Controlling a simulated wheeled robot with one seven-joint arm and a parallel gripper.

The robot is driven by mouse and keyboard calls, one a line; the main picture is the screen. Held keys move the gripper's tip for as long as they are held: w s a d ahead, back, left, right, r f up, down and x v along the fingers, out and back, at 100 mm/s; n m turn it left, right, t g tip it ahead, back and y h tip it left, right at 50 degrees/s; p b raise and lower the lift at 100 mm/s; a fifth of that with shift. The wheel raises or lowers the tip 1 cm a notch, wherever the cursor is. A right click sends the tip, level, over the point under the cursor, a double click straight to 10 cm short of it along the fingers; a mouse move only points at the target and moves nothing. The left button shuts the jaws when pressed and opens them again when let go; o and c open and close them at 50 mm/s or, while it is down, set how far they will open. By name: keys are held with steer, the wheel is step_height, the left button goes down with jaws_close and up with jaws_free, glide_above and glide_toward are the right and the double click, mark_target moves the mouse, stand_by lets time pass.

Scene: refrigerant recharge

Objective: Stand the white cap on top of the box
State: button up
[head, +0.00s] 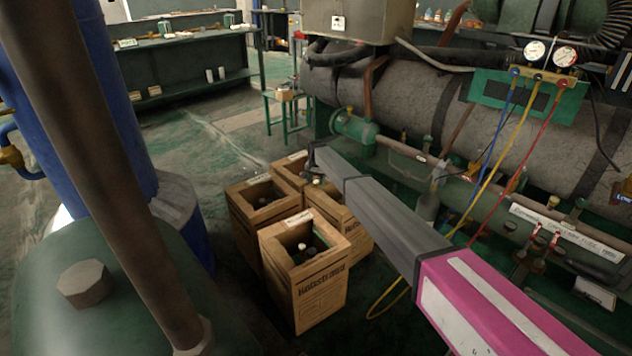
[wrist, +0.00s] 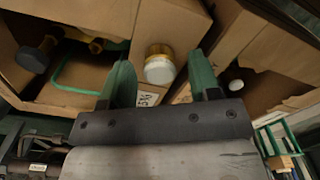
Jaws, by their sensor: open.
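The white cap (wrist: 159,71), with a brass-coloured band at its far end, shows in the wrist view against the cardboard top of a box (wrist: 180,24). It looks to be on that box's top edge, but I cannot tell if it touches. My gripper (wrist: 160,62) is open, with one green finger on each side of the cap in the picture and a gap to both. In the head view my gripper (head: 313,157) is over the rear boxes of the cluster. The cap is too small to make out surely there.
Several open cardboard boxes stand together on the floor, the nearest (head: 318,292) holding dark bottles. A large grey tank (head: 440,95) with pipes and a gauge set (head: 550,55) with hoses is at right. A blue cylinder (head: 108,100) stands left. Floor is clear behind the boxes.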

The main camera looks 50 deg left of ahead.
mark_target(316, 180)
step_height(316, 180, up, 12)
steer(key=w+d+f, duration=0.1)
steer(key=w+d, duration=0.4)
steer(key=d, duration=0.5)
steer(key=w+d+f+m, duration=0.1)
steer(key=w+d, duration=0.4)
steer(key=d, duration=0.6)
steer(key=w+d, duration=0.5)
steer(key=d, duration=0.5)
steer(key=w+d+f+m, duration=0.1)
steer(key=w+d, duration=0.1)
steer(key=d, duration=1.3)
steer(key=w+d+m, duration=0.1)
steer(key=w+d, duration=0.1)
steer(key=d, duration=1.2)
steer(key=s+d, duration=0.3)
steer(key=d, duration=1)
steer(key=s+d, duration=0.2)
steer(key=d, duration=1.1)
steer(key=s+d+r+m, duration=0.1)
steer(key=s+d, duration=0.7)
steer(key=d, duration=0.4)
steer(key=s+d+m, duration=0.1)
steer(key=s+d, duration=0.7)
steer(key=d, duration=0.4)
steer(key=shift+s+d+r, duration=0.2)
steer(key=shift+r, duration=0.2)
steer(key=shift+a, duration=0.1)
